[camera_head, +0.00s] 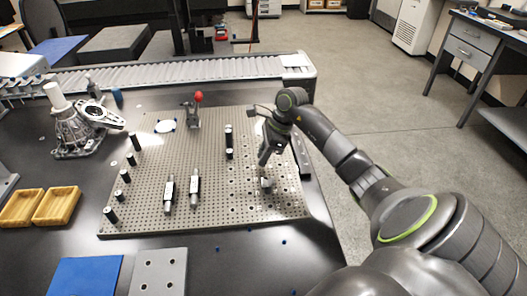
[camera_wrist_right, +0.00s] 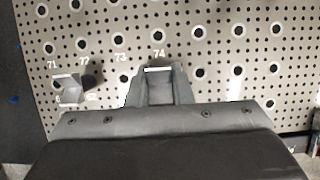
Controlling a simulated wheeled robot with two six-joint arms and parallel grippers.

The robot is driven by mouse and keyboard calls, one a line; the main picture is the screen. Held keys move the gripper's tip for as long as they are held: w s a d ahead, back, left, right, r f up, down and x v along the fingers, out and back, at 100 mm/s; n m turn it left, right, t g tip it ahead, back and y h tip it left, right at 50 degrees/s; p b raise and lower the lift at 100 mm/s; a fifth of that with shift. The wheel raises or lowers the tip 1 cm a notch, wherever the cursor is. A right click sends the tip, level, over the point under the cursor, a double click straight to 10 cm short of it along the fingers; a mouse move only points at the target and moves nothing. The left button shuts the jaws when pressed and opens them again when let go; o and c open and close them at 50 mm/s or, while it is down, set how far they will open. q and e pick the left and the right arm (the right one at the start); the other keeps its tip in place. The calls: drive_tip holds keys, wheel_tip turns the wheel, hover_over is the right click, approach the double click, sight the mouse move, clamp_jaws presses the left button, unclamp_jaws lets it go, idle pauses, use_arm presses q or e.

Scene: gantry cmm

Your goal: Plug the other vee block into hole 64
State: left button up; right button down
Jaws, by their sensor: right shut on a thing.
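One grey vee block (camera_wrist_right: 70,90) stands on the perforated plate at the left of the right wrist view, just below the labels 71 and 72. It shows in the head view as a small light grey piece (camera_head: 267,184) on the plate's right part. My right gripper (camera_wrist_right: 158,82) is shut on another grey piece, apparently the other vee block (camera_wrist_right: 158,70), just below the label 74. Its fingers hide most of that piece. In the head view my right gripper (camera_head: 264,158) points down behind the standing block. Label 64 is not visible. My left gripper is not in view.
The perforated plate (camera_head: 150,205) carries black pins, two silver-and-black posts (camera_head: 194,188), and a red-knobbed clamp (camera_head: 194,112). A dark bar (camera_head: 300,155) lies along its right edge. Yellow trays (camera_head: 56,206) stand at left. Open plate surrounds the standing block.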

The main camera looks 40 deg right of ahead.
drive_tip(key=shift+r, duration=0.15)
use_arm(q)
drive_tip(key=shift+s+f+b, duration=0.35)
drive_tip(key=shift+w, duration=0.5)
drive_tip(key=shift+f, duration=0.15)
use_arm(e)
drive_tip(key=shift+b, duration=0.35)
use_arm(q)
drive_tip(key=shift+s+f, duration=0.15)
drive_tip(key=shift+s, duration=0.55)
